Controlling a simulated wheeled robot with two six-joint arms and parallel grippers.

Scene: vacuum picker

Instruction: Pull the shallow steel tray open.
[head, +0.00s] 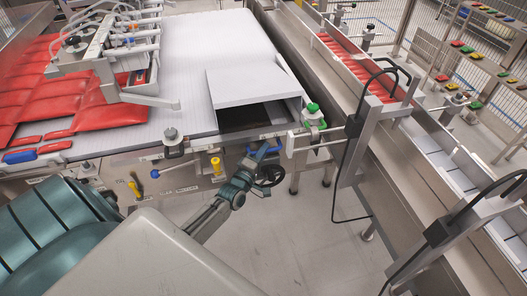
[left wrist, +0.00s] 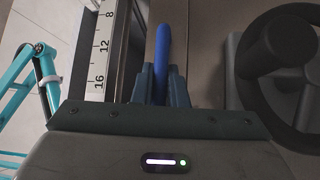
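A blue handle (left wrist: 162,48) stands between the two fingers of my left gripper (left wrist: 161,82) in the left wrist view. The fingers lie close against both sides of it, and their tips are partly hidden. In the head view my left gripper (head: 262,154) is at the front edge of the machine, below the white raised cover (head: 255,84). A little blue shows at its tips there. The shallow steel tray cannot be clearly told apart from the machine front; how far out it stands is not visible. My right gripper is not in view.
A black handwheel (head: 271,173) is right beside my left gripper; it also shows in the left wrist view (left wrist: 236,75). A yellow-handled knob (head: 216,166) is to the left. A steel conveyor (head: 420,180) runs along the right. Grey floor (head: 290,235) is open in front.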

